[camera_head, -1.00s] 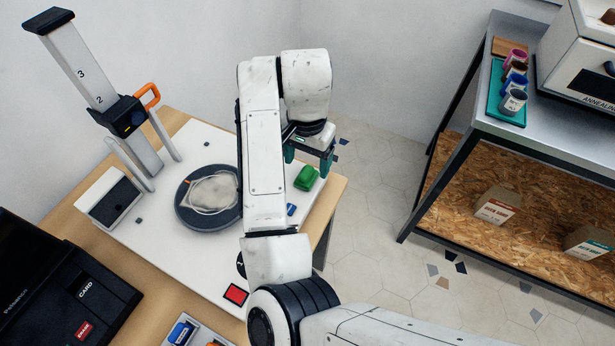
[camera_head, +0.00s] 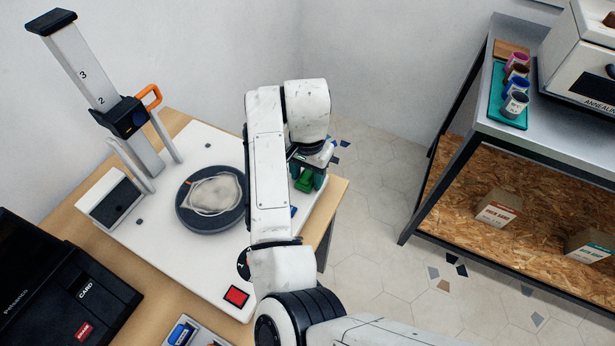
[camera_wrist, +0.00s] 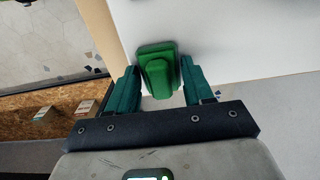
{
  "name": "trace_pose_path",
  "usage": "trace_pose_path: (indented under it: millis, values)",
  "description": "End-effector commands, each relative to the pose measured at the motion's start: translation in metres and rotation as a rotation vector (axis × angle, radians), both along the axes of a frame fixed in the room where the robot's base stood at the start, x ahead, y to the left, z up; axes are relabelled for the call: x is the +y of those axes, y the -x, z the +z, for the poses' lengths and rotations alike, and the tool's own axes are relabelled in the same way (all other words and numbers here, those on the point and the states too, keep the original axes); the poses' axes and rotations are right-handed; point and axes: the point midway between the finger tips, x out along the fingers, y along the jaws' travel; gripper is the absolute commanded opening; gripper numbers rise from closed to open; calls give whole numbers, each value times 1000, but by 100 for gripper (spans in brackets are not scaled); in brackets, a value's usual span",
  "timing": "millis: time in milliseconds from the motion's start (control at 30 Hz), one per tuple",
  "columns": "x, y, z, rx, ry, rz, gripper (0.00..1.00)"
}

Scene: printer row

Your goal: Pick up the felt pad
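The felt pad appears to be the green block with a raised, narrower grip on top (camera_wrist: 157,68). It lies on the white board near its right edge, partly covered by my gripper in the head view (camera_head: 304,183). My gripper (camera_wrist: 160,78) points down over it, its two teal fingers apart, one on each side of the pad's near end. Whether the fingers touch it I cannot tell.
A tall column with an orange handle (camera_head: 149,96) stands at the back left. A metal shelf (camera_head: 455,140) is at right.

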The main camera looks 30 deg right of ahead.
Motion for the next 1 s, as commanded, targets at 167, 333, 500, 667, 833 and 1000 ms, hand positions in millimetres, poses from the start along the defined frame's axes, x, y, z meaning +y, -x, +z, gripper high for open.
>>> trace_pose_path:
  millis: [167, 333, 500, 667, 833, 1000]
  values:
    - [0, 0, 0, 0, 0, 0, 34]
    - [0, 0, 0, 0, 0, 0, 17]
    - [0, 0, 0, 0, 0, 0, 16]
    - [0, 0, 3, -1, 0, 0, 16]
    - [0, -1, 16, -2, 0, -2, 16]
    - [-1, 4, 37, -1, 2, -1, 16]
